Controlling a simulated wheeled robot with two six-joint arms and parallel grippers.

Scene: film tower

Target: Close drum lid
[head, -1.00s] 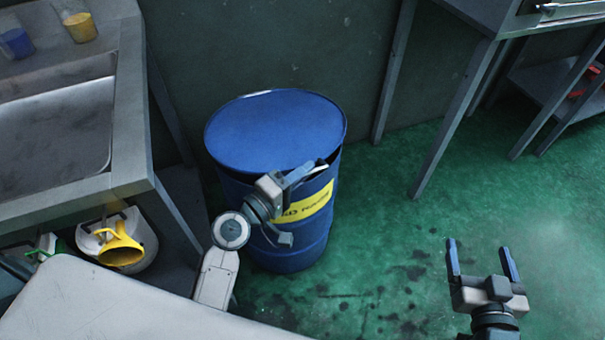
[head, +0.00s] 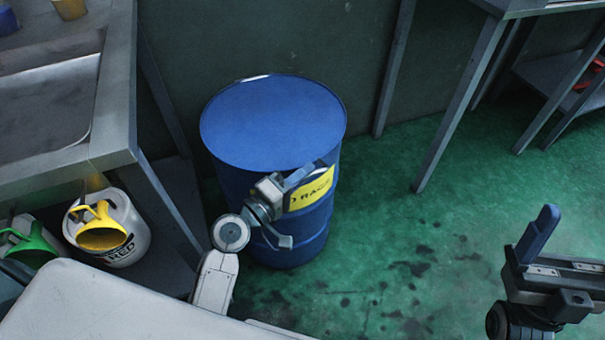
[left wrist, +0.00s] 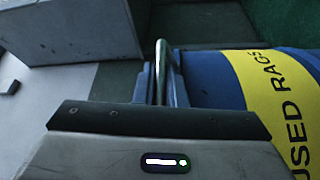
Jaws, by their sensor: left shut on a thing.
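The blue drum (head: 290,240) stands upright on the green floor, with a yellow label on its side that reads USED RAGS in the left wrist view (left wrist: 285,95). Its round blue lid (head: 272,120) lies over the top and looks level with the rim; I see no clear gap, but my gripper covers part of the front edge. My left gripper (head: 300,180) is at the drum's front right edge, shut on a thin metal handle (left wrist: 165,70). My right gripper (head: 545,235) is at the right, away from the drum; only one finger shows clearly.
A metal sink bench (head: 118,110) stands left of the drum. Below it are a white container with a yellow funnel (head: 100,235) and a green funnel (head: 35,243). A table leg (head: 455,115) stands at the right. The floor right of the drum is clear.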

